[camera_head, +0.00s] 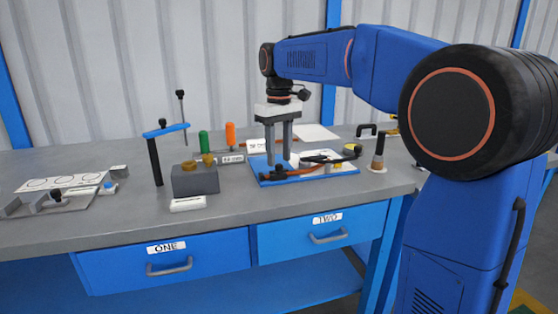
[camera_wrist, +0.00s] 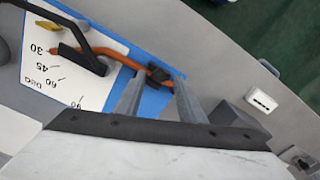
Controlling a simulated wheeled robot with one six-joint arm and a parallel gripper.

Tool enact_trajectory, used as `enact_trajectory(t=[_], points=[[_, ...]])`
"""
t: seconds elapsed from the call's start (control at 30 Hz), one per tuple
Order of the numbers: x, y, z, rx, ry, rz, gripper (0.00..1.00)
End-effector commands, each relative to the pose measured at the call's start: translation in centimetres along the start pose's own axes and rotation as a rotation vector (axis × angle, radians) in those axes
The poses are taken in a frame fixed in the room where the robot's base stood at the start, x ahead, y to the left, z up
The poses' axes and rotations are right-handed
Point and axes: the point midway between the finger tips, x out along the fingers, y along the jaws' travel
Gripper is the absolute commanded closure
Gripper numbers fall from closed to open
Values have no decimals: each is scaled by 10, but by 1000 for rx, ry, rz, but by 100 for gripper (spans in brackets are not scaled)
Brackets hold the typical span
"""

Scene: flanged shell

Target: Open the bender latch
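The bender is a blue plate (camera_head: 263,176) with a white angle scale, lying on the bench. An orange bar (camera_head: 312,170) crosses it; in the wrist view the orange bar (camera_wrist: 112,46) runs from upper left to a small dark piece (camera_wrist: 157,74) near my fingertips. A black lever (camera_wrist: 82,42) lies over the scale. I cannot tell for sure which part is the latch. My gripper (camera_head: 279,162) points straight down over the plate's left part, its two grey fingers apart. In the wrist view my gripper (camera_wrist: 160,80) has the dark piece between or just beyond its tips; contact is unclear.
Left of the plate stand a grey block (camera_head: 195,180), a blue-armed stand (camera_head: 160,140), and green (camera_head: 204,141) and orange (camera_head: 230,134) handles. A black-topped post (camera_head: 378,152) stands to the right. Drawers ONE (camera_head: 165,265) and TWO (camera_head: 325,233) are shut.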

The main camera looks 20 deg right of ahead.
Motion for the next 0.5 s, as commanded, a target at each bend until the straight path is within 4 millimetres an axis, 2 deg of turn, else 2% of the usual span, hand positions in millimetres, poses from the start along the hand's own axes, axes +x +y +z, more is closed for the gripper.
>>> enact_trajectory(t=[0.2, 0.5], points=[[18, 0, 0, 0, 1, 0, 64], [22, 0, 0, 0, 1, 0, 64]])
